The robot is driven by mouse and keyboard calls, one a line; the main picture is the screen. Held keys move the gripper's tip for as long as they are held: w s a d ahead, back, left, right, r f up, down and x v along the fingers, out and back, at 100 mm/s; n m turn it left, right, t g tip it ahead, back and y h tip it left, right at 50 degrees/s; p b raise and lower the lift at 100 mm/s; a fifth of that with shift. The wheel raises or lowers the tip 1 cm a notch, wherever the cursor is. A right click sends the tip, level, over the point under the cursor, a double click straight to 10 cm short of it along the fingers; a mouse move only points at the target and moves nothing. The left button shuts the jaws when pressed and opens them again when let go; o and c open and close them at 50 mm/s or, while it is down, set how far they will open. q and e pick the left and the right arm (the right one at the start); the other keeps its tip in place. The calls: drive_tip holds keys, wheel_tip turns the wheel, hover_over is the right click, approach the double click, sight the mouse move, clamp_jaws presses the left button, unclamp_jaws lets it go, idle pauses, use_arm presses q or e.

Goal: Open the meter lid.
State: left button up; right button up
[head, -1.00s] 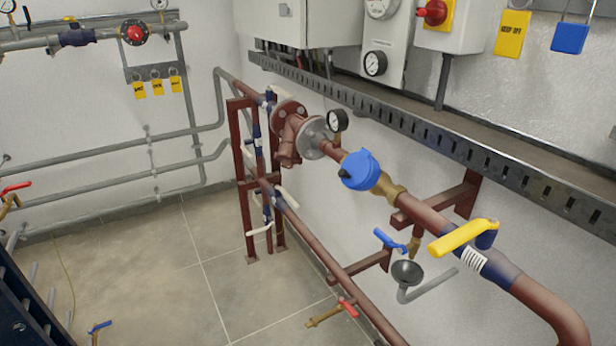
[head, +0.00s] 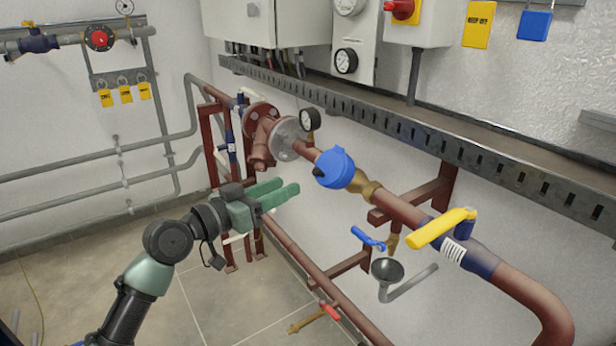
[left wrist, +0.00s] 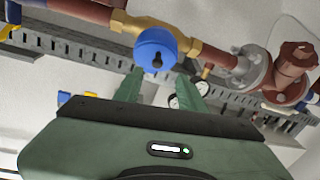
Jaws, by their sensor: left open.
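The meter on the red-brown pipe has a round blue lid (head: 336,168) with a dark knob on its left side. The lid is shut over the meter. In the left wrist view the blue lid (left wrist: 156,50) is just beyond the fingers, near the middle of the gap. My left gripper (head: 286,192) has green fingers, is open and empty, and is left of and a little below the lid, apart from it. Its fingers also show in the left wrist view (left wrist: 160,88). My right gripper is not in view.
A yellow-handled valve (head: 442,229) is right of the meter. A blue-handled tap (head: 368,238) and a dark funnel (head: 387,270) are below it. A pressure gauge (head: 310,119) stands behind the lid. A slotted cable tray (head: 420,135) runs along the wall above.

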sight(314, 172)
use_arm(q)
drive_tip(key=x, duration=0.2)
drive_tip(key=p+x, duration=0.1)
drive_tip(key=x, duration=0.4)
drive_tip(key=shift+s+r, duration=0.15)
drive_tip(key=shift+r, duration=0.15)
drive_tip(key=shift+w+d+p, duration=0.3)
drive_tip(key=shift+d, duration=0.1)
drive_tip(key=shift+c, duration=0.2)
drive_tip(key=shift+f, duration=0.1)
clamp_jaws()
idle(0.5)
